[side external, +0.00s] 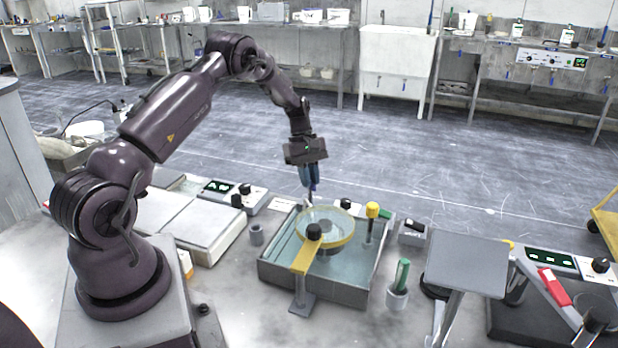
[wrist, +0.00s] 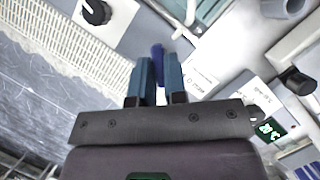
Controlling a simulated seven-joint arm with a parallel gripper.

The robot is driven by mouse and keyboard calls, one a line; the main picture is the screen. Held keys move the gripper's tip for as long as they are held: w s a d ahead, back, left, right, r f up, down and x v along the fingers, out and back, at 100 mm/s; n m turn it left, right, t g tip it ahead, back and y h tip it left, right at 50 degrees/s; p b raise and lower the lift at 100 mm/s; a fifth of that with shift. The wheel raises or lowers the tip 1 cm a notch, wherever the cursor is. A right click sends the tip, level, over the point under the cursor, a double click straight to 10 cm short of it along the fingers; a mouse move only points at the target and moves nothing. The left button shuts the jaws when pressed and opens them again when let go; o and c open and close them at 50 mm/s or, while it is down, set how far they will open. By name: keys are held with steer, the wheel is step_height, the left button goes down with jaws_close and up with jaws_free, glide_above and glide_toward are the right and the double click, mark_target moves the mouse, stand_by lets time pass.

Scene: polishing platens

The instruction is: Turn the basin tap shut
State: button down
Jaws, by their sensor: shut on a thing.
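The basin (side external: 345,294) is a grey open box of clear water on the bench in the side view. My gripper (side external: 312,186) points down at the basin's back edge. Its blue fingers are shut on a dark blue piece, which appears to be the tap handle (wrist: 157,55), in the wrist view. My gripper (wrist: 156,72) fills the lower middle of that view. The fingers cover much of the handle, so how far it is turned cannot be told. A pale tap body (wrist: 184,36) shows just beyond the fingertips.
A round yellow-rimmed platen (side external: 342,238) sits in the basin. A yellow arm with a black knob (side external: 306,256) and a yellow-capped post (side external: 371,212) stand close by. A green-handled tool (side external: 402,274) stands in a cup at right.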

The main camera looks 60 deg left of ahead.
steer(key=m+g, duration=0.1)
steer(key=m, duration=0.3)
steer(key=shift+w+a+m+g, duration=0.1)
steer(key=shift+w+m+g, duration=0.05)
steer(key=shift+m+g, duration=0.2)
steer(key=m+g, duration=0.1)
steer(key=m, duration=0.1)
steer(key=m+y, duration=0.1)
steer(key=m, duration=0.1)
steer(key=shift+w+r+m+g, duration=0.1)
steer(key=shift+m+g, duration=0.15)
steer(key=shift+g, duration=0.1)
steer(key=shift+y, duration=0.3)
steer(key=c, duration=1.2)
jaws_free()
steer(key=shift+o, duration=0.2)
steer(key=v, duration=1.1)
steer(key=shift+w+r, duration=0.15)
steer(key=shift+r, duration=0.25)
steer(key=shift+a, duration=0.1)
